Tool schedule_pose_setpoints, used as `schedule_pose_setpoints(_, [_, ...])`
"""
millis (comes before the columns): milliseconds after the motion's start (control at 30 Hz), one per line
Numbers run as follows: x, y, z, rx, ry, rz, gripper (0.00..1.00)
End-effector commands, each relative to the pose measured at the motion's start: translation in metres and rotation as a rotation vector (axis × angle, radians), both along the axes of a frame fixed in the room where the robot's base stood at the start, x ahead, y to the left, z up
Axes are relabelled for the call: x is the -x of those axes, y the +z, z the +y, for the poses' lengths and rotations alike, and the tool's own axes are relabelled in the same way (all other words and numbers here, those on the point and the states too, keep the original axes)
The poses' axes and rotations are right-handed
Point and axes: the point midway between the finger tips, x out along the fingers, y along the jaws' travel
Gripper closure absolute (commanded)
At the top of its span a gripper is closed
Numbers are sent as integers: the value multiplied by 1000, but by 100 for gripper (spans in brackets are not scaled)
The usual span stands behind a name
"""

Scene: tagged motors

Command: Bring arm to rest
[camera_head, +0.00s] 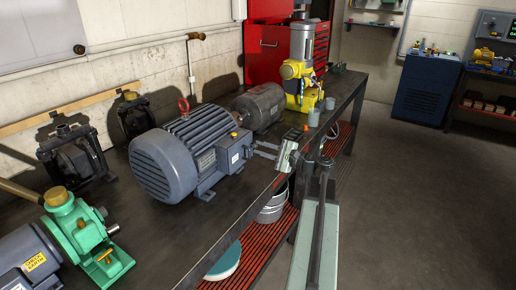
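My gripper (258,149) is over the front edge of the dark workbench, its two fingers pointing left with a narrow gap between them. Nothing shows between the fingers. They are close to the right side of a large grey finned motor (165,165); I cannot tell whether they touch it. That motor has a red lifting eye on top and a white tag on its side box. My arm (320,215) rises from the bottom of the picture and bends left to the gripper. A smaller dark grey motor (262,107) lies behind.
The workbench (150,240) holds a green pump (85,235), dark pumps (75,158) and a yellow machine (299,90). Grey cups (314,118) stand near its edge. Buckets (272,208) are on the red slatted shelf below. Open floor (430,190) lies to the right.

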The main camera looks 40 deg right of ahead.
Motion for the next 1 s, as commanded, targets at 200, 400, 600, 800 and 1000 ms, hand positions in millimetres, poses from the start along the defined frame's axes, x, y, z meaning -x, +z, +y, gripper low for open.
schedule_pose_setpoints(200, [0, 0, 0, 11, 0, -3, 67])
schedule_pose_setpoints(400, [0, 0, 0, 12, 0, -3, 67])
schedule_pose_setpoints(600, [0, 0, 0, 13, 0, -3, 67])
schedule_pose_setpoints(800, [13, 0, -3, 13, 0, -3, 67])
schedule_pose_setpoints(1000, [31, 0, -8, 13, 0, -3, 67])
